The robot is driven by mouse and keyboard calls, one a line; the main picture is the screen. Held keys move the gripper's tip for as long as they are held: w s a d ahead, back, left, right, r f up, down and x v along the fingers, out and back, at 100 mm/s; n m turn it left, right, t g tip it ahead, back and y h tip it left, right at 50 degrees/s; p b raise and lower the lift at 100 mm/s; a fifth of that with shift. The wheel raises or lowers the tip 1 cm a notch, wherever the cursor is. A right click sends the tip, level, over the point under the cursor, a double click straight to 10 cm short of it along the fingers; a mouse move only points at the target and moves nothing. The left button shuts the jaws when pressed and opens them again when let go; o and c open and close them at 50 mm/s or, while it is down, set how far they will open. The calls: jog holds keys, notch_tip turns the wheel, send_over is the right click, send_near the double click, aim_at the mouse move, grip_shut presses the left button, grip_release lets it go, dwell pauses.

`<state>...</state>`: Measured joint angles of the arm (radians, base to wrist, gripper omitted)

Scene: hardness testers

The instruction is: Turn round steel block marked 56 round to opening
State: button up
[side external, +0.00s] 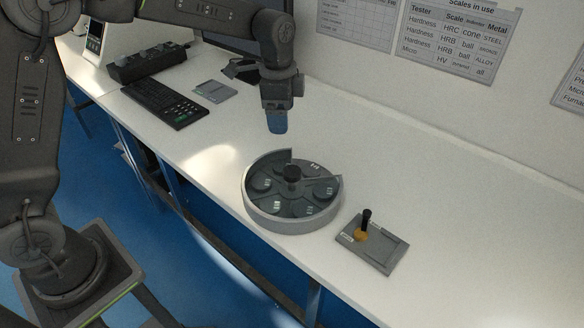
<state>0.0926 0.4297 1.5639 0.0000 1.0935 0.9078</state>
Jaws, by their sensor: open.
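The rim wall is raised at the back left and ends in a step near the back; I cannot tell exactly where the opening lies. My gripper (278,127) is open and empty, pointing down above and behind the tray, apart from it.
A grey plate (385,256) with a black-handled tool (366,218) and an orange piece (361,236) is at the tray's right. A keyboard (165,103), a notepad (215,91) and a dark box (148,65) are at the back left.

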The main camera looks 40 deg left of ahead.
aim_at(292, 171)
jog(key=shift+m+g, duration=0.3)
jog(key=shift+m, duration=0.4)
jog(key=f, duration=0.5)
jog(key=w+f, duration=0.1)
jog(key=f, duration=0.5)
jog(key=w+f, duration=0.1)
jog(key=f, duration=0.5)
jog(key=shift+w+d+f, duration=0.2)
jog(key=shift+w+d, duration=0.05)
jog(key=shift+d, duration=0.15)
jog(key=c, duration=1.3)
jog(key=shift+o, duration=0.2)
jog(key=shift+n, duration=3.1)
jog(key=shift+r+n, duration=0.1)
jog(key=shift+n, duration=2.8)
